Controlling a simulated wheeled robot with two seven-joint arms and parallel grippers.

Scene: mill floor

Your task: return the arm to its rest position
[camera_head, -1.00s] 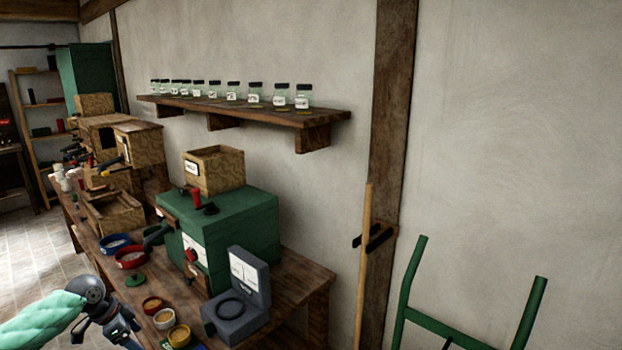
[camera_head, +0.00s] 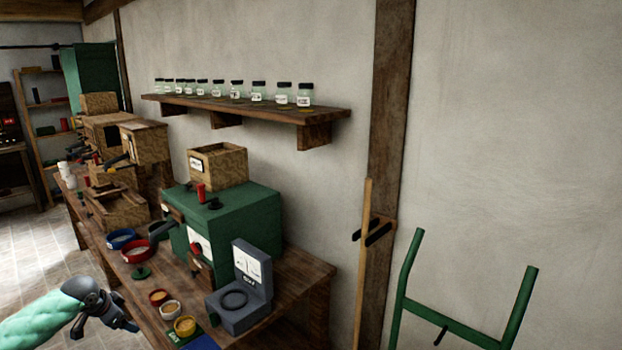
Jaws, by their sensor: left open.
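My left arm, in a pale green sleeve, comes in at the lower left of the head view. My left gripper (camera_head: 128,324) is at its end, dark and small, beside the front edge of the wooden workbench (camera_head: 290,284). It is open, and nothing shows between its fingers. It appears clear of the small bowls on the bench. My right arm and gripper are not in view.
Stone floor (camera_head: 35,250) lies open at left. A green frame (camera_head: 455,327) stands at right.

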